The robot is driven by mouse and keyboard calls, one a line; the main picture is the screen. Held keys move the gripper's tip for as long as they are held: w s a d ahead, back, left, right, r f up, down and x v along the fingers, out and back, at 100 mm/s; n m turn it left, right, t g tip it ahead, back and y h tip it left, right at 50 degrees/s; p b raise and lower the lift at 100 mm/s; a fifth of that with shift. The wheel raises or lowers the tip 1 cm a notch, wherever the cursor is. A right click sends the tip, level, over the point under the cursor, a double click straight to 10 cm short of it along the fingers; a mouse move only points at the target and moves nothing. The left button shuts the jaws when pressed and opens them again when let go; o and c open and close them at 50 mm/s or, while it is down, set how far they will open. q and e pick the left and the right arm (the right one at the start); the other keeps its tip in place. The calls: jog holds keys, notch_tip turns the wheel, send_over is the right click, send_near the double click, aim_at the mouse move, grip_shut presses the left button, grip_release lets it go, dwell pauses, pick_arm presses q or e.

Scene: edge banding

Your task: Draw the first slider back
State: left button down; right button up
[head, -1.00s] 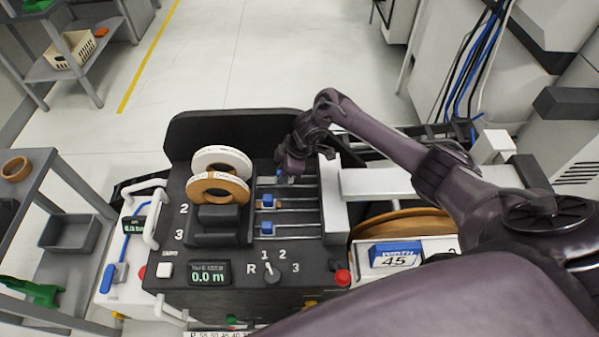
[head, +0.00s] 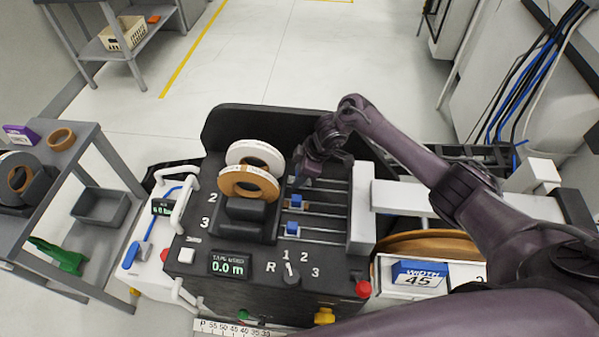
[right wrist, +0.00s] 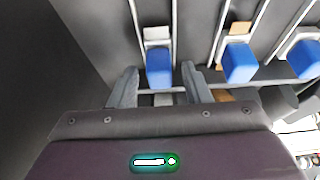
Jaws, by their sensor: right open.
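Three blue slider knobs sit on metal rails on the machine's dark top. In the right wrist view the first slider (right wrist: 159,68) lies between and just beyond the fingertips of my right gripper (right wrist: 160,84), which is open. The second slider (right wrist: 239,62) and third slider (right wrist: 302,58) are to its right. In the head view my right gripper (head: 306,180) is over the far end of the rails and hides the first slider. The second slider (head: 295,201) and third slider (head: 292,229) show nearer the front. My left gripper is not in view.
Tape rolls (head: 247,183) stand left of the sliders. A pale block (head: 361,220) borders the rails on the right. A selector knob (head: 291,272), a 0.0 m display (head: 230,264) and a red button (head: 363,289) are in front. A grey shelf (head: 85,150) stands left.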

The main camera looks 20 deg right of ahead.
aim_at(310, 184)
jog(key=v, duration=0.7)
jog(key=shift+r+b, duration=0.3)
jog(key=shift+r, duration=0.1)
